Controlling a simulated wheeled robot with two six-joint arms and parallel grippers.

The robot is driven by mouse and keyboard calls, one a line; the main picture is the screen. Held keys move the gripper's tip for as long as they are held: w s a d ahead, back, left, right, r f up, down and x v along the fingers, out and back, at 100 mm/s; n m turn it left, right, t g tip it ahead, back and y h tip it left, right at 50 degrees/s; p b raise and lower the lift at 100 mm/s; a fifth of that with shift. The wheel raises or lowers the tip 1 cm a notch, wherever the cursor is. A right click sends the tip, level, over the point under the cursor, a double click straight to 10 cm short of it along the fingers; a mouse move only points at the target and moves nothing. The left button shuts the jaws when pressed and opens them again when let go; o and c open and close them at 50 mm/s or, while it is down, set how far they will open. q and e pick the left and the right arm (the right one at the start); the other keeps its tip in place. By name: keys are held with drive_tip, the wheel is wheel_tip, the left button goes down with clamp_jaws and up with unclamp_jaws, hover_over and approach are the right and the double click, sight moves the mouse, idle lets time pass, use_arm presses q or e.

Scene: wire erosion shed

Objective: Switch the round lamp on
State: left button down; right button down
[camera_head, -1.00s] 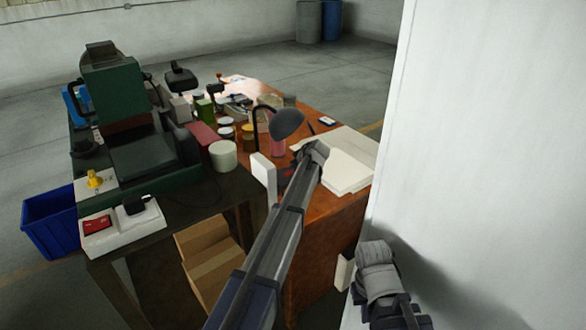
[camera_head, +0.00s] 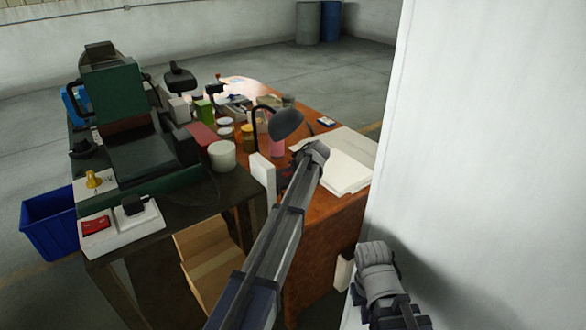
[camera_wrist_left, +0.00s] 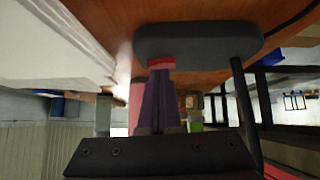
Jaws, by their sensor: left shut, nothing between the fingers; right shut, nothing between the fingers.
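The round lamp has a dark grey domed shade (camera_head: 286,123) on a thin bent stem, over the brown desk. I see no glow from its shade. In the left wrist view its dark rounded base (camera_wrist_left: 205,42) fills the top middle, with a red switch (camera_wrist_left: 161,64) on the near edge. My left gripper (camera_wrist_left: 160,76) is shut and empty, its tips right at the red switch; whether they touch it I cannot tell. In the head view its fingers are hidden by my wrist. My right gripper (camera_head: 376,250) is low beside the white wall, its fingers not clearly visible.
White papers (camera_head: 345,165) lie right of the lamp. Several jars, a white round tub (camera_head: 222,155) and a green machine (camera_head: 125,110) stand to the left. A dark square-headed lamp (camera_head: 180,78) stands behind. The white wall (camera_head: 480,160) closes off the right side.

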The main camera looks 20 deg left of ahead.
use_arm(q)
drive_tip(key=shift+s+a, duration=0.15)
drive_tip(key=shift+a, duration=0.1)
drive_tip(key=p+v, duration=0.5)
drive_tip(key=v, duration=0.2)
drive_tip(key=shift+s+d+r, duration=0.15)
drive_tip(key=shift+d+r, duration=0.1)
drive_tip(key=shift+r, duration=0.05)
drive_tip(key=shift+t, duration=0.3)
drive_tip(key=r+p, duration=0.4)
drive_tip(key=d+r+p, duration=0.1)
drive_tip(key=p, duration=0.1)
drive_tip(key=shift+s+d+r, duration=0.15)
drive_tip(key=shift+s+r, duration=0.25)
drive_tip(key=shift+f, duration=0.1)
